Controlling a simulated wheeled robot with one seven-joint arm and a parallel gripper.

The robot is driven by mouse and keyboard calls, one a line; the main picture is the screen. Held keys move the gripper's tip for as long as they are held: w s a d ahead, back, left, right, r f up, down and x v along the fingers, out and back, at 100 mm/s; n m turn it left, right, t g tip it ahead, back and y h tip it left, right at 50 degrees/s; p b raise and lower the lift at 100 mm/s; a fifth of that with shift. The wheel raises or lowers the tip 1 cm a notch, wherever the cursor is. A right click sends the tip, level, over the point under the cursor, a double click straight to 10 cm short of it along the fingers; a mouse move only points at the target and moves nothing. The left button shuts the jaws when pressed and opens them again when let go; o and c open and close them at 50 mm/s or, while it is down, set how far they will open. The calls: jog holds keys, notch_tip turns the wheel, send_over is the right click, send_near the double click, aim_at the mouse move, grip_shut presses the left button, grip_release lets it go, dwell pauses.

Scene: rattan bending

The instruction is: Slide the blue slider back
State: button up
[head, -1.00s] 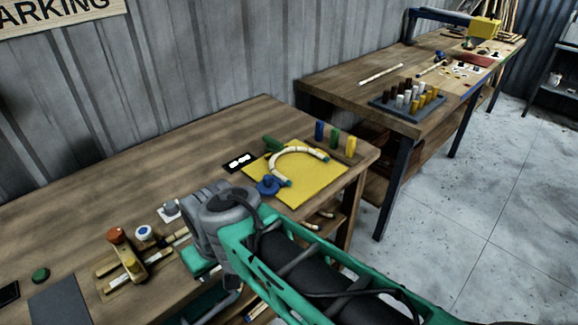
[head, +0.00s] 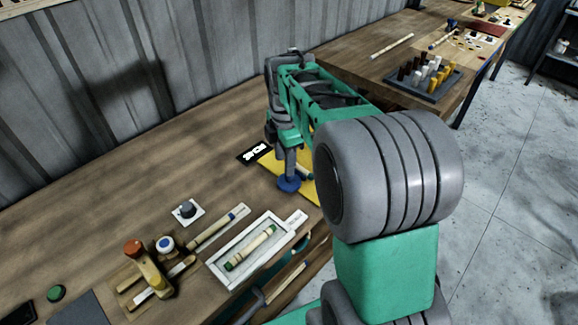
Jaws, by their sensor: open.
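A round blue piece (head: 289,184) sits at the left edge of the yellow board (head: 312,192) on the near bench. My gripper (head: 291,163) points down right above this piece and looks close to it or touching; I cannot tell which. The jaws are open, seen small and partly merged with the piece. A pale strip (head: 210,232) nearer me carries a small blue mark (head: 232,216). I cannot tell for sure which blue part is the slider. My arm hides most of the yellow board and the bent rattan on it.
A white tray (head: 217,263) holds a pale rod with green ends (head: 250,247). To its left stand a wooden fixture with a red knob (head: 134,247) and a blue-and-white button (head: 165,244). A black label (head: 255,153) lies behind. The bench's left back is clear.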

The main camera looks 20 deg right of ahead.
jog(key=w+d+n, duration=0.2)
jog(key=n, duration=0.1)
jog(key=shift+w+d+f+n+g, duration=0.15)
jog(key=shift+f+n+g, duration=0.15)
jog(key=shift+w+d+f+n, duration=0.1)
jog(key=shift+f+n, duration=0.15)
jog(key=shift+n, duration=0.05)
notch_tip(320, 180, down, 7)
jog(key=shift+f+p, duration=0.2)
jog(key=shift+p, duration=0.45)
grip_shut()
dwell(0.4)
